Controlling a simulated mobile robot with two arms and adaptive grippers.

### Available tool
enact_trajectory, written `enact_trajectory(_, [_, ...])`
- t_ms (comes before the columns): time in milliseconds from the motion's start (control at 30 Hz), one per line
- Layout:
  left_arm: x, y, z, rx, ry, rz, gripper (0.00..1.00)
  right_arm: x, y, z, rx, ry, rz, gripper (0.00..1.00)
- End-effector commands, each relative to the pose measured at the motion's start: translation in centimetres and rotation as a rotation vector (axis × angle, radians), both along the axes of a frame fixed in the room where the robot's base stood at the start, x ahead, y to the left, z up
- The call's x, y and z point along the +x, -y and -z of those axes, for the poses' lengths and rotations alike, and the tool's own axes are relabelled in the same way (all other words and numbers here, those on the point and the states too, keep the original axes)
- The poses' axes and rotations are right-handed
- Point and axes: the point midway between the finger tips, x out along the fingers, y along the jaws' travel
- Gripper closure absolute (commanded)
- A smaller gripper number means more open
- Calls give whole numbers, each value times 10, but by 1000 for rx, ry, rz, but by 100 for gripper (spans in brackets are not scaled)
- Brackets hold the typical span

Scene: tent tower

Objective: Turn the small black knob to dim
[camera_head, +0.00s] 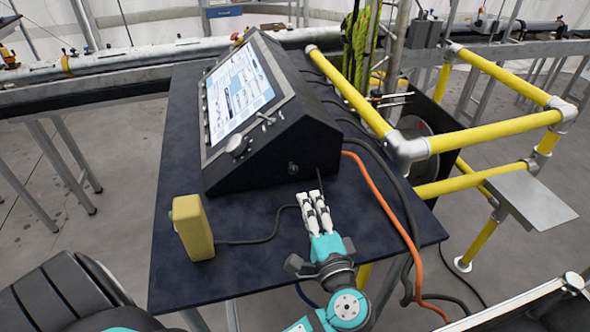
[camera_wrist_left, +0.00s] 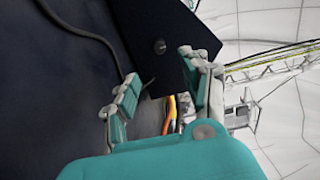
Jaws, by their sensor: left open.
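The small black knob (camera_head: 293,168) sits low on the dark side face of the sloped control console (camera_head: 300,140). In the left wrist view the knob (camera_wrist_left: 159,46) is on the dark panel, beyond the fingers. My left gripper (camera_head: 312,200) is teal with pale jointed fingers. It is over the table just in front of that side face, a little below and right of the knob in the head view. In the left wrist view its fingers (camera_wrist_left: 160,78) are apart with nothing between them. The gripper appears clear of the knob. My right gripper is not in view.
The console has a lit screen (camera_head: 240,90) and a larger silver dial (camera_head: 237,145). A yellow box (camera_head: 193,228) stands on the dark table (camera_head: 250,275) at left, with a cable. Orange and black cables hang at right. Yellow railings (camera_head: 490,130) stand beyond the table's right edge.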

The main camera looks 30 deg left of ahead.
Motion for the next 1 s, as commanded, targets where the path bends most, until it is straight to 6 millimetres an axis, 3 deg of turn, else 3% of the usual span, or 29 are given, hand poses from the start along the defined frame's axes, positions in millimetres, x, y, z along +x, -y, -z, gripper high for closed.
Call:
enact_trajectory(300, [46, -54, -4, 5, 0, 0, 53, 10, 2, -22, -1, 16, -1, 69])
enact_trajectory(500, [66, -77, -2, 3, 0, 1, 53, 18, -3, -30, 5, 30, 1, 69])
enact_trajectory(967, [74, -87, 0, -1, -1, 0, 53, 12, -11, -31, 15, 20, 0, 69])
enact_trajectory(1000, [74, -87, 0, 0, 0, 0, 57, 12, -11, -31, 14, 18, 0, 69])
